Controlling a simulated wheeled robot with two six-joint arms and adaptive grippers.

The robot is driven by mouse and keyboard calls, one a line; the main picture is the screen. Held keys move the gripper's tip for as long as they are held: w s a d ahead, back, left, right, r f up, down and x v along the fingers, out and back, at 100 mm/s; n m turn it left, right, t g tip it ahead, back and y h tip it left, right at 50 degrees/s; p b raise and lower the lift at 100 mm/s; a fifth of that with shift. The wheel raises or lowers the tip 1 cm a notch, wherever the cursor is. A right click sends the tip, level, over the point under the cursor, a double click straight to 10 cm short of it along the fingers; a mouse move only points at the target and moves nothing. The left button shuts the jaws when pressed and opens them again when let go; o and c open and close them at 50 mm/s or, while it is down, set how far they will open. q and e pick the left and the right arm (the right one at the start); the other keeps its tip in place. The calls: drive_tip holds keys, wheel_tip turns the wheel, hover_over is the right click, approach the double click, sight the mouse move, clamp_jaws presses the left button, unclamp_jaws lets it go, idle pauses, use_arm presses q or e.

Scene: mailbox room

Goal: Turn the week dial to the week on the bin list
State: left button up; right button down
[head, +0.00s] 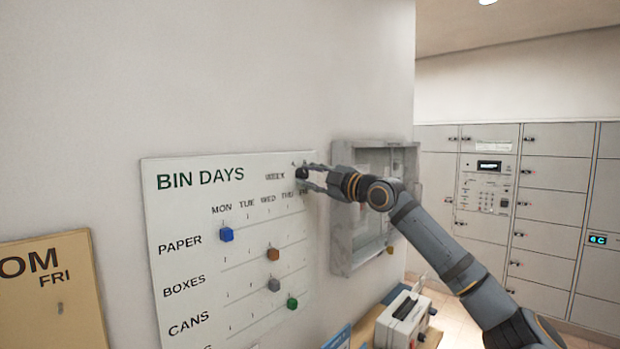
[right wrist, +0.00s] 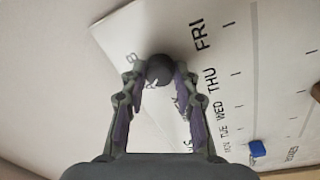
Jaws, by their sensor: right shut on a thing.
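The white BIN DAYS board (head: 180,262) hangs on the wall in the head view. The dark round week dial (head: 301,173) is at its top right, beside the word WEEK. My right gripper (head: 308,176) reaches in from the right with its fingers on either side of the dial. In the right wrist view the dark dial (right wrist: 160,69) sits between the fingertips (right wrist: 160,78), and the gripper is shut on it. The letters around the dial are partly hidden and too small to read. No separate bin list is clearly identifiable. My left gripper is not in view.
Blue (head: 227,234), brown (head: 273,254), grey (head: 274,285) and green (head: 292,303) pegs sit on the board's rows. An open grey wall box (head: 343,240) is right of the board, behind my arm. A tan board (head: 55,295) is at left. Lockers (head: 549,208) stand behind.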

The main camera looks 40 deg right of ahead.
drive_tip(key=shift+n, duration=0.3)
drive_tip(key=c, duration=1)
unclamp_jaws()
drive_tip(key=shift+r, duration=0.1)
